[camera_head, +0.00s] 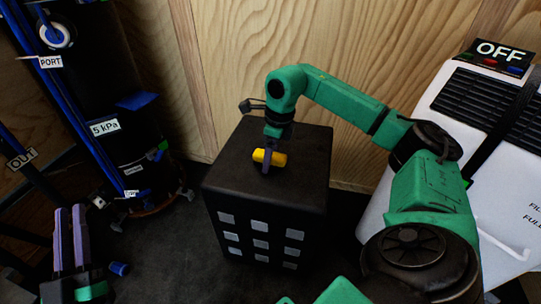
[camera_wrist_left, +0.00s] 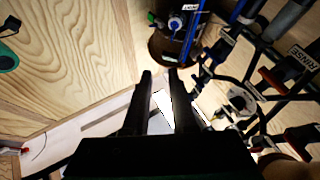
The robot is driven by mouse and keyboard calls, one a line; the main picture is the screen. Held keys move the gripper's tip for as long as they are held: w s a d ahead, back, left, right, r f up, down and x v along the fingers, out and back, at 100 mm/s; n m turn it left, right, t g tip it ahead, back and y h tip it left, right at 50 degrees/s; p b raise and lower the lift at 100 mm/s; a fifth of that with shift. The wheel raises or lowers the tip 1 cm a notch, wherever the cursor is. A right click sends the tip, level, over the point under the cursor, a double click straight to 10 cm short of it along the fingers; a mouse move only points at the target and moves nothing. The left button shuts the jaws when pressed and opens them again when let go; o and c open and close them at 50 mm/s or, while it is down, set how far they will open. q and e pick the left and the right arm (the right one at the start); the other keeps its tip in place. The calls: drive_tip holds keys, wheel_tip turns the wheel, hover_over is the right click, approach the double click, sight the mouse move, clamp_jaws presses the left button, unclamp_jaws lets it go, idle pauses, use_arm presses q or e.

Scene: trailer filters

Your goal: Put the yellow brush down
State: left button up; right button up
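The yellow brush (camera_head: 279,159) is a small yellow cylinder at the top of the black box (camera_head: 310,165) in the head view. My left gripper (camera_head: 69,210) is at the lower left, away from the box. Its two fingers are apart with nothing between them, as the left wrist view (camera_wrist_left: 160,73) also shows.
A black column (camera_head: 95,90) with blue tubes and labels stands at the left. A white unit (camera_head: 450,115) with an "OFF" sign (camera_head: 497,55) stands at the right. A wooden wall (camera_head: 290,40) is behind the box. The box top around the brush is clear.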

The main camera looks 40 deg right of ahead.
sight(275, 155)
use_arm(q)
drive_tip(key=shift+r, duration=0.15)
